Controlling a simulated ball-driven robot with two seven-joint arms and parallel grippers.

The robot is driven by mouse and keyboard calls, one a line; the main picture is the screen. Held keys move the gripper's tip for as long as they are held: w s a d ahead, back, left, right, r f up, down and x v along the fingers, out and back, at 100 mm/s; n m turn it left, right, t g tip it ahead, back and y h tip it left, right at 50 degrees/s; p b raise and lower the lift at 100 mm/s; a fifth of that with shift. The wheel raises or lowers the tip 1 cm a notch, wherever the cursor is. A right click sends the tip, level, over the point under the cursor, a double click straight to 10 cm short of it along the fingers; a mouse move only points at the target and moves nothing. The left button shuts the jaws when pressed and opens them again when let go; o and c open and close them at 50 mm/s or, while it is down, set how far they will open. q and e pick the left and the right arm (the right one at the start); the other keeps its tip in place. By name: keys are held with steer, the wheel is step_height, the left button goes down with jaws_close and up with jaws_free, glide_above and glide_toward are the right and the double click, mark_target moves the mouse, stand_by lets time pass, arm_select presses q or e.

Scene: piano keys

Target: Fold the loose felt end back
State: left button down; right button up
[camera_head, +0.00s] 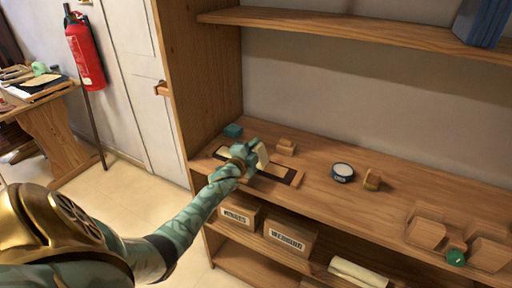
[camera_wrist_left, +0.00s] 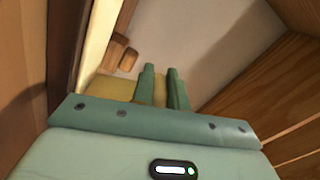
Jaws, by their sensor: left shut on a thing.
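A dark flat strip (camera_head: 289,177) lies on the wooden shelf, with a pale cream band along it that looks like felt. My left gripper (camera_head: 246,160) is over the strip's left part, shut on a pale cream felt end (camera_head: 262,155) that stands up from the strip. The gripper hides part of the strip below it. In the left wrist view, the fingers (camera_wrist_left: 162,90) are close together, with tan felt (camera_wrist_left: 115,88) between and beside them. My right gripper is in neither view.
On the shelf (camera_head: 325,205) are a teal block (camera_head: 233,130), small wooden blocks (camera_head: 286,146), a round dark tin (camera_head: 343,172) and a small brown item (camera_head: 372,180). Wooden blocks (camera_head: 426,232) and a green round item (camera_head: 456,257) are at right. Boxes (camera_head: 289,237) sit below.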

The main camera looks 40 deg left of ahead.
arm_select(q)
steer(key=c, duration=1.4)
jaws_free()
steer(key=shift+s, duration=0.15)
steer(key=p+v, duration=0.3)
steer(key=v, duration=1.3)
steer(key=shift+d, duration=0.1)
